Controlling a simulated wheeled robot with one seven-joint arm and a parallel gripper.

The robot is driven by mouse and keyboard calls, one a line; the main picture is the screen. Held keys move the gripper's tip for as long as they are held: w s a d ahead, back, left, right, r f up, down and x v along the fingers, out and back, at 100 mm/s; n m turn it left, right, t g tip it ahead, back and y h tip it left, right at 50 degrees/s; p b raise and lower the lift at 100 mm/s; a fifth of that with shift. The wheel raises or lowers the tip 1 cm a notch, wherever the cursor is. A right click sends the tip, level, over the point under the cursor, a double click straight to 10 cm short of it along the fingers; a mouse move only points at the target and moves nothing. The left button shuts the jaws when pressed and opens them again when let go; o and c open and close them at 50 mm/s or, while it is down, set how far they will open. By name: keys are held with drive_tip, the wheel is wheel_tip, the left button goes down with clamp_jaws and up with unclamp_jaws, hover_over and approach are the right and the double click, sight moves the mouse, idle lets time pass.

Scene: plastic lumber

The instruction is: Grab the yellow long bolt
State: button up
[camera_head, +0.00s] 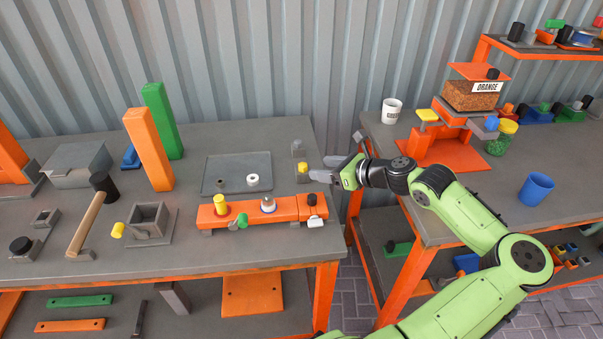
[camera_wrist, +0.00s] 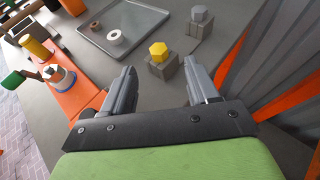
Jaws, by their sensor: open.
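A yellow hex-headed bolt (camera_head: 302,168) sits upright in a small grey block (camera_head: 302,178) near the right end of the left workbench. In the wrist view its yellow head (camera_wrist: 158,50) shows beyond and between my fingertips; its shank is hidden in the grey block (camera_wrist: 163,68), so I cannot tell its length. My gripper (camera_head: 321,168) is open and empty, just right of the bolt, with its fingers pointing left toward it. The wrist view shows the gripper (camera_wrist: 160,70) with a finger on each side, not touching the bolt.
A grey bolt in a similar block (camera_head: 298,148) stands just behind. An orange bar (camera_head: 250,210) with a yellow cylinder (camera_head: 220,204) lies in front and left. A grey tray (camera_head: 225,170) holds small rings. A gap separates the left bench from the right bench (camera_head: 395,140).

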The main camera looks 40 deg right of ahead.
sight(303, 165)
drive_tip(key=b+x, duration=0.2)
drive_tip(key=x, duration=0.3)
drive_tip(key=shift+w+a, duration=0.1)
drive_tip(key=shift+w, duration=0.2)
drive_tip(key=shift+r, duration=0.1)
